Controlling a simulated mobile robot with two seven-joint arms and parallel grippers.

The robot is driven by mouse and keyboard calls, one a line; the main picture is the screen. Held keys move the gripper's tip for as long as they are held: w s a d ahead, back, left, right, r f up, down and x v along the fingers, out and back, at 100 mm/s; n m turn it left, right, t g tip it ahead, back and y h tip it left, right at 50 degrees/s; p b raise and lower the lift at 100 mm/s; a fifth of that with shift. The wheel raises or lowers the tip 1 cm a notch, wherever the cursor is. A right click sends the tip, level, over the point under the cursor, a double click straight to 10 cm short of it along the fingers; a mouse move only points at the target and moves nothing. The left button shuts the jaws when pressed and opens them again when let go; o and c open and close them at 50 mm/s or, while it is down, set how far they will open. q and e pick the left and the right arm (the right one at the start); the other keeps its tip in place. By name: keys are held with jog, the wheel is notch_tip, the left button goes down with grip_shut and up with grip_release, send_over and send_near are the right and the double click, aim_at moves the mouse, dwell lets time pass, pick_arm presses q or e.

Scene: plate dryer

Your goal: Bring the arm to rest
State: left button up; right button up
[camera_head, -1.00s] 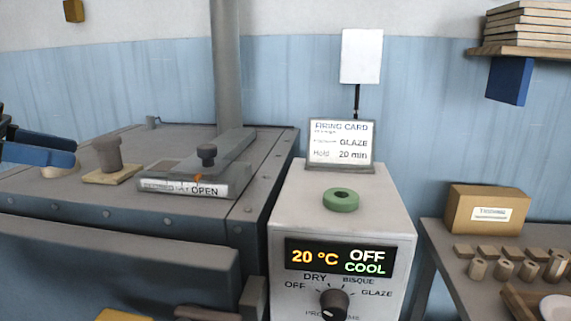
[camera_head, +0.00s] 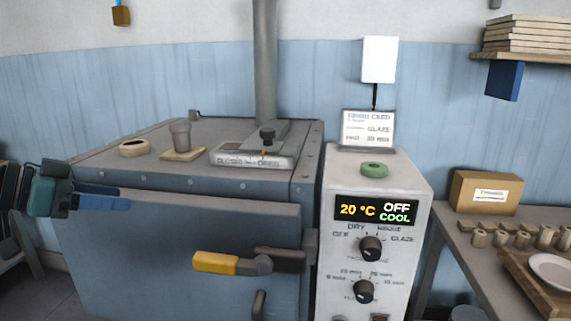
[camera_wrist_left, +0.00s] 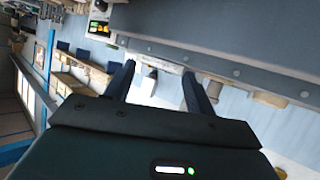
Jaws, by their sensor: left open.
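My left gripper (camera_head: 128,198) is at the left of the head view, in front of the kiln's (camera_head: 190,240) front left side, with blue fingers pointing right. In the left wrist view its two fingers (camera_wrist_left: 160,82) stand apart with nothing held between them. My right gripper is not in view.
The kiln's yellow-handled latch (camera_head: 215,262) sticks out at the front. A control box (camera_head: 385,190) reads 20 °C, OFF, COOL. A side table (camera_head: 480,255) stands right.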

pick_arm(q)
jog(key=s+d+f+n+y+p, duration=0.15)
jog(key=d+f, duration=0.25)
jog(key=f, duration=1.1)
jog(key=d+f+n+y+p, duration=0.1)
jog(key=d+f+n+y, duration=0.15)
jog(key=f, duration=1.15)
jog(key=s+d+f+p, duration=0.1)
jog(key=s+d+f, duration=0.3)
jog(key=s+d, duration=0.2)
jog(key=s+d+f+t+y+p, duration=0.1)
jog(key=s+d+f, duration=0.4)
jog(key=s, duration=0.4)
jog(key=shift+s+d+f+y, duration=0.15)
jog(key=shift+s+d+y, duration=0.2)
jog(key=shift+d, duration=0.2)
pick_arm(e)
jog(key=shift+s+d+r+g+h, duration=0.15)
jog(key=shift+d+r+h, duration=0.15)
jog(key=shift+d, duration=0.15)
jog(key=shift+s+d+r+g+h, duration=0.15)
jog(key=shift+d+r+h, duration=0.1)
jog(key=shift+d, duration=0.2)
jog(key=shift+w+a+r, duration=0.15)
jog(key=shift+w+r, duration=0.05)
